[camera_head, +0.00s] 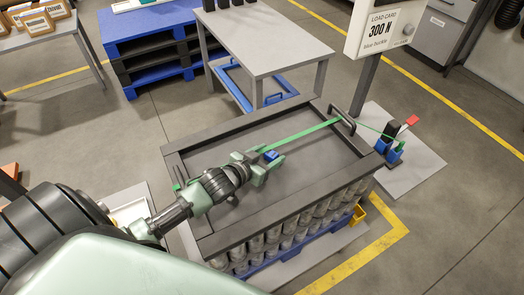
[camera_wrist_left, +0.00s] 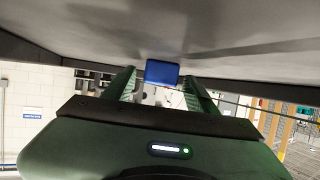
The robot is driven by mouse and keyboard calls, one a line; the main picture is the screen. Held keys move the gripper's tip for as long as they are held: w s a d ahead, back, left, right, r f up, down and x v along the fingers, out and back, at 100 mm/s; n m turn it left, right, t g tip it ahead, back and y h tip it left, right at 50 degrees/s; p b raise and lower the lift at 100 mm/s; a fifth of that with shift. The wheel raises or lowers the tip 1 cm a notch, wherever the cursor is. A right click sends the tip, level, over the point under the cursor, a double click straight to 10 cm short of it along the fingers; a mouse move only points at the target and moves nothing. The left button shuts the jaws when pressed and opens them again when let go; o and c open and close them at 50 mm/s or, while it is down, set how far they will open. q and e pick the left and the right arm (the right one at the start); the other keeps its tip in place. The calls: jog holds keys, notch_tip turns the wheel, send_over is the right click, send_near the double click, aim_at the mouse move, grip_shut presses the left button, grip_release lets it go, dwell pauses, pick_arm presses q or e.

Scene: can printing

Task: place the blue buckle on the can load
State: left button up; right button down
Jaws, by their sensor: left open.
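The blue buckle (camera_head: 270,155) is a small block at the near end of a green strap (camera_head: 305,135), over the grey top of the can load (camera_head: 297,160). My left gripper (camera_head: 262,161) is open, with its fingers on either side of the buckle. In the left wrist view the buckle (camera_wrist_left: 162,72) shows between the tips of the open left gripper (camera_wrist_left: 161,82), with gaps at both sides. It looks close to the grey top sheet; I cannot tell whether it touches. My right gripper is not in view.
The load has a raised dark frame (camera_head: 260,232) around its top, and cans below. The strap passes a dark handle (camera_head: 341,120) to a blue and red tensioning tool (camera_head: 392,145). A grey table (camera_head: 262,45) stands behind.

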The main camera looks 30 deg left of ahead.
pick_arm(q)
jog(key=v, duration=1.2)
